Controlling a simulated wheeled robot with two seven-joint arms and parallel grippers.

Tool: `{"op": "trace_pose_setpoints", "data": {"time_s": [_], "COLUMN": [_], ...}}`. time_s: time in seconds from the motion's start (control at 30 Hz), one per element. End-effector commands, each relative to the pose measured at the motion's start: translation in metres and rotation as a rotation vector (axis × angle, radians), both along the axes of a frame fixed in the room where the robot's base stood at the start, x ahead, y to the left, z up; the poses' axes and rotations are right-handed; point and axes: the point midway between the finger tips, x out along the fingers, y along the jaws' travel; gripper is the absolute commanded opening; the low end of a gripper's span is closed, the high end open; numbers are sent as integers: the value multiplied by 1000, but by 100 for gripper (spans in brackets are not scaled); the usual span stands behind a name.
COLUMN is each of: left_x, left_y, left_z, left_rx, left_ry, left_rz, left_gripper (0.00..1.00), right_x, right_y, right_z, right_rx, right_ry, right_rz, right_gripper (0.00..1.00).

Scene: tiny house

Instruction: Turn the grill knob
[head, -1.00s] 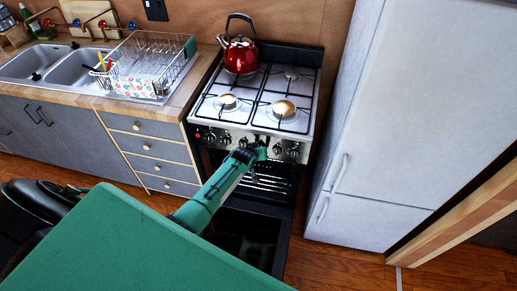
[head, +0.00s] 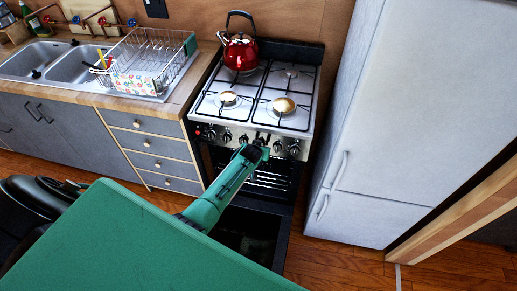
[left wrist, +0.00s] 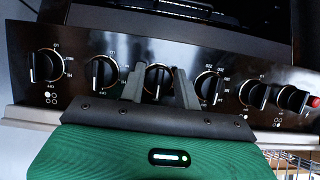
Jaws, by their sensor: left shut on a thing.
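The stove (head: 262,102) stands in the middle of the head view, with a row of black knobs on its front panel. My left gripper (left wrist: 160,84) reaches the panel and is shut on a grill knob (left wrist: 157,76), third from the left in the left wrist view. The fingers sit on both sides of it, and the knob's lower part is hidden behind them and the gripper's edge. In the head view, my left gripper (head: 262,140) covers this knob right of the panel's middle. My right gripper is not in view.
The oven door (head: 245,238) hangs open below the panel. A red kettle (head: 241,54) stands on the back left burner. A grey fridge (head: 385,120) is close on the right. Drawers (head: 152,145) and a counter with a dish rack (head: 150,62) are on the left.

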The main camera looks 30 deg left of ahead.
Motion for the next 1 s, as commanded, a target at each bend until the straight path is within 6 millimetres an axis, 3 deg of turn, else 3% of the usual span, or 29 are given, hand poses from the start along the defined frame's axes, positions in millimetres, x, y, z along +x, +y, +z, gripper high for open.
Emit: {"op": "trace_pose_setpoints", "data": {"time_s": [0.1, 0.13, 0.2, 0.23, 0.63, 1.0], "left_x": [1, 1, 1, 1, -3, -35], "left_y": [1, 1, 0, 0, -1, -9], "left_z": [1, 1, 1, 1, 4, 32], "left_rx": [0, 0, 0, 0, -1, 0], "left_ry": [-2, -2, -2, -2, -3, -2], "left_rz": [0, 0, 0, 0, 0, -1], "left_gripper": [10, 38, 52, 54, 54, 54], "right_x": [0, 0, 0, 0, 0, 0], "right_y": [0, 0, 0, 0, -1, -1], "right_z": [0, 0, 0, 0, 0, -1], "right_rx": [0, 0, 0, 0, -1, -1], "right_ry": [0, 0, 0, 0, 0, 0], "right_rz": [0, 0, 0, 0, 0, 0], "right_gripper": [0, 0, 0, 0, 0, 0]}}
